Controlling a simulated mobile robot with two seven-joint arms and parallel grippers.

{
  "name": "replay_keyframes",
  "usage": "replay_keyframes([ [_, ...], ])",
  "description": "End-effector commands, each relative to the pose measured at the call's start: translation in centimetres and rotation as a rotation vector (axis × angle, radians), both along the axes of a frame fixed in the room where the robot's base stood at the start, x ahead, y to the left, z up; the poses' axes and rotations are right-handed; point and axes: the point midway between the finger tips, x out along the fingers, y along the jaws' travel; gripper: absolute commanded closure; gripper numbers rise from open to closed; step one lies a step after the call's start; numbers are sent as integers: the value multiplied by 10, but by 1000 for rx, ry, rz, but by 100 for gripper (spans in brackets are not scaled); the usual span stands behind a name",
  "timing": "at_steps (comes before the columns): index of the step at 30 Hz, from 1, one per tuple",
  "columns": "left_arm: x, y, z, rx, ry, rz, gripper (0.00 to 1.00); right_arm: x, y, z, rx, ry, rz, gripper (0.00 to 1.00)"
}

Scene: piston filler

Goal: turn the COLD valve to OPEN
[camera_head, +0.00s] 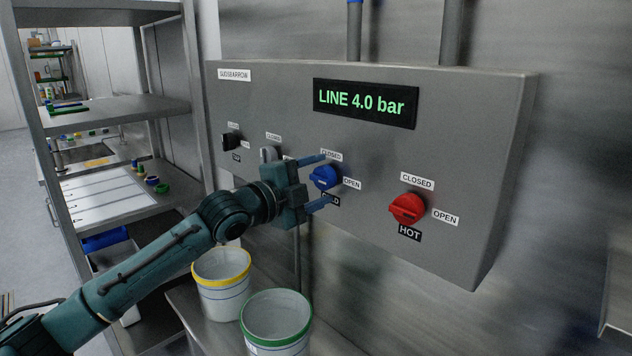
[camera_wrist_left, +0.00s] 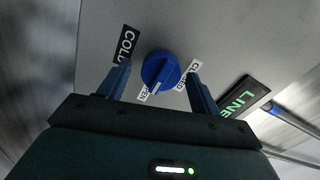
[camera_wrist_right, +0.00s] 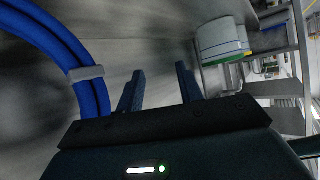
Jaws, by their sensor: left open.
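The COLD valve is a round blue knob (camera_head: 324,178) on a grey panel, with CLOSED above it, OPEN to its right and a partly hidden COLD label below. My left gripper (camera_head: 325,181) is open in front of it, one finger above and one below. In the left wrist view the blue knob (camera_wrist_left: 160,70) lies between and beyond the fingertips (camera_wrist_left: 158,72), with no clear contact. A pale mark shows on the knob's side near the OPEN label (camera_wrist_left: 146,93); its exact setting is hard to tell. My right gripper (camera_wrist_right: 160,84) is open and empty, away from the panel.
A red HOT knob (camera_head: 408,208) is right of the blue one. A grey lever (camera_head: 268,154) and black knob (camera_head: 231,141) are left. The display (camera_head: 365,103) reads LINE 4.0 bar. Yellow-rimmed (camera_head: 222,283) and green-rimmed (camera_head: 276,318) buckets stand below. Blue hose (camera_wrist_right: 75,60) passes near my right gripper.

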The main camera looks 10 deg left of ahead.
Motion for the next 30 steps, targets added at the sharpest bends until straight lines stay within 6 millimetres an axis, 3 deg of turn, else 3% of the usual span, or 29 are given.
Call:
replay_keyframes([
  [10,-11,9,-1,0,0,2,36,0,0,-3,3,0,-3,64],
  [21,-77,53,-3,4,1,3,36,1,1,-12,27,-1,-7,64],
  [30,-107,71,-1,1,1,1,36,2,2,-10,43,-10,-10,64],
])
